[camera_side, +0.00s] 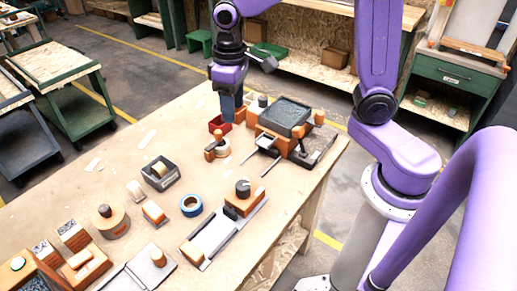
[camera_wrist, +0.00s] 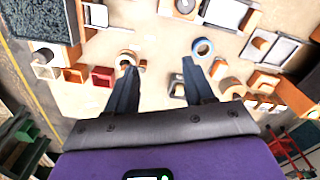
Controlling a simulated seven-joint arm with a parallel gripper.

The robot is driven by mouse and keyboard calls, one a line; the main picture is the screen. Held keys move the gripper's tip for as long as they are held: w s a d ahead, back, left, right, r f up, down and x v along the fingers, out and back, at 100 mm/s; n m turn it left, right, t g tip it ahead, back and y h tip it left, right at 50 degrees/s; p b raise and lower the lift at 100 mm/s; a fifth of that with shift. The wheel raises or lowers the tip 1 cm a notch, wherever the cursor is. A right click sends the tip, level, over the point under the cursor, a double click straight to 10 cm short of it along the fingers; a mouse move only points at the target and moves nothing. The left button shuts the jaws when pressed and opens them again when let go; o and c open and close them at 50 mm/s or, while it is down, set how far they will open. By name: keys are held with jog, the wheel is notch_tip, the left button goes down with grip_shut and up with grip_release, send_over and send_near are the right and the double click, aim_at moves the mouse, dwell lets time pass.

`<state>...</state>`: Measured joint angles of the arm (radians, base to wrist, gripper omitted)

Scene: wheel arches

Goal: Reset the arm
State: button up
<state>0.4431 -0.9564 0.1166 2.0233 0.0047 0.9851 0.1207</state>
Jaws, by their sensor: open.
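Bare tabletop and small items show beyond the fingers. In the side view the two fingers overlap, so their gap is hidden there. The fingertips appear above the tabletop items; exact clearance is hard to judge.
A box with a dark grey granular top (camera_side: 286,118) stands right of my gripper. A blue tape roll (camera_side: 191,205), a grey tape holder (camera_side: 160,174) and several wooden blocks and sanding tools cover the nearer table. The left table edge is mostly bare.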

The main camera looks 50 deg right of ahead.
jog(key=s+d+n, duration=0.2)
jog(key=s+n, duration=0.2)
jog(key=s, duration=0.7)
jog(key=s+d+f+n, duration=0.1)
jog(key=s+n, duration=0.3)
jog(key=s, duration=0.7)
jog(key=shift+d+f, duration=0.2)
jog(key=shift+d, duration=0.3)
jog(key=shift+s, duration=0.1)
